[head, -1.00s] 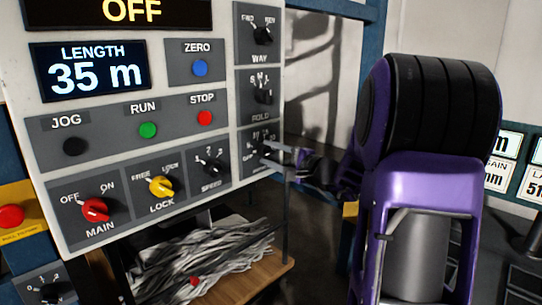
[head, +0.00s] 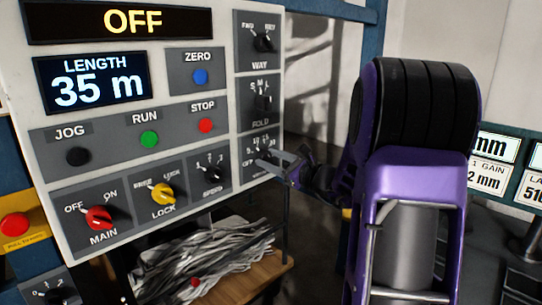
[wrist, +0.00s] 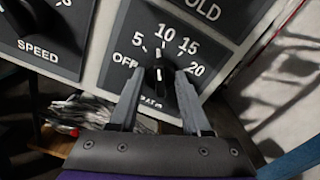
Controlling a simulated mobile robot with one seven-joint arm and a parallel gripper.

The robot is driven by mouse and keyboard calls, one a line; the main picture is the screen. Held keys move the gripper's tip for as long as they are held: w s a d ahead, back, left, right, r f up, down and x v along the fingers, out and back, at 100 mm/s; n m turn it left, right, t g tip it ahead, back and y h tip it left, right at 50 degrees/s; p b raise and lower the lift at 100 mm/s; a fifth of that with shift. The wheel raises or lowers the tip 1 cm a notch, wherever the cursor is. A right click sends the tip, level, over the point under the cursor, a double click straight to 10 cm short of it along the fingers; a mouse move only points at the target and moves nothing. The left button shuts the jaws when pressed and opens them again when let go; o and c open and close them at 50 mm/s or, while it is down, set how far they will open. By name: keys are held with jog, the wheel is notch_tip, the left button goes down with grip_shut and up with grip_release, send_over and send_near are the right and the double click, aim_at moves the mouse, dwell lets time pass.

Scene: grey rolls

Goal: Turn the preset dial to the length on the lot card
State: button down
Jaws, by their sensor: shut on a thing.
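The dial (wrist: 158,80) marked OFF, 5, 10, 15 and 20 is a black knob at the lower right of the control panel. Its name is partly covered by my fingers, so I cannot read it. My gripper (wrist: 161,73) has one finger on each side of this knob and is shut on it. The knob's white mark looks to point up, near 10. In the head view my gripper (head: 272,163) reaches the dial from the right and partly hides it. I cannot make out a lot card.
The panel's length display (head: 92,81) reads 35 m, and the display above (head: 120,21) reads OFF. The FOLD dial (head: 263,101) is just above the gripped dial; the SPEED dial (head: 213,172) is to its left. Grey strands (head: 205,262) lie on a wooden shelf below.

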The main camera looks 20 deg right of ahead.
jog(key=shift+m+p, duration=0.5)
jog(key=shift+m, duration=0.6)
jog(key=shift+c, duration=1.8)
grip_release()
jog(key=v, duration=1.7)
jog(key=shift+s+b, duration=0.2)
jog(key=shift+b, duration=0.15)
jog(key=shift+w, duration=0.1)
